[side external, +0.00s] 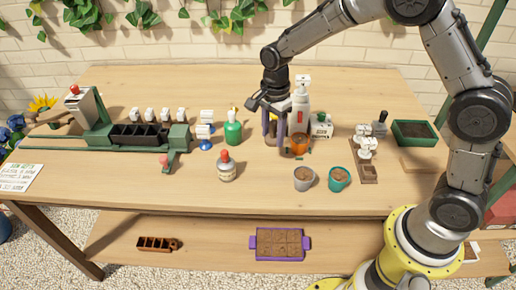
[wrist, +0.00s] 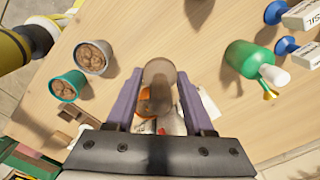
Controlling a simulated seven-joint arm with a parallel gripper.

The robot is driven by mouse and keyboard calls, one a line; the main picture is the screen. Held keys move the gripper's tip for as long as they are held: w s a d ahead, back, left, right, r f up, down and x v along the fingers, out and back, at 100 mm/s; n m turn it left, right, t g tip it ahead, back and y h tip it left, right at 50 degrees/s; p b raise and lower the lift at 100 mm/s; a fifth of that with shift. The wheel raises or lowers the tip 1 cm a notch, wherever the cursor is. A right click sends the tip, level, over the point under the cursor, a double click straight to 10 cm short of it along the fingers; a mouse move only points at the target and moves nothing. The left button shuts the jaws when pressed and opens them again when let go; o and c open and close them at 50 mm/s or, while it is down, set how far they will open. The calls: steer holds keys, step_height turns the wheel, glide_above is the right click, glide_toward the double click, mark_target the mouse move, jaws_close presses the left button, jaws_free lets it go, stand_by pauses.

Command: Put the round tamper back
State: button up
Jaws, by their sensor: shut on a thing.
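My gripper (side external: 276,142) points down over the middle of the table, just left of an orange pot (side external: 300,144). Its purple fingers are shut on a round brown thing, which looks like the round tamper (wrist: 159,72). In the wrist view it sits between the fingertips; in the side view the fingers mostly hide it. A brown wooden rack (side external: 370,179) stands to the right, holding white-topped tools (side external: 366,144), with a bare square place at its front end. The rack is partly hidden behind my gripper in the wrist view.
A grey pot (side external: 303,179) and a teal pot (side external: 339,179), both filled, stand between my gripper and the rack, nearer the front edge. A white bottle (side external: 300,105) stands close behind the orange pot. A green bottle (side external: 233,131) is to the left.

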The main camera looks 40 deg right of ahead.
glide_above(258, 157)
step_height(258, 157, down, 6)
steer(key=shift+w+f, duration=0.1)
steer(key=shift+f, duration=1.45)
steer(key=shift+f, duration=0.15)
steer(key=o, duration=1.1)
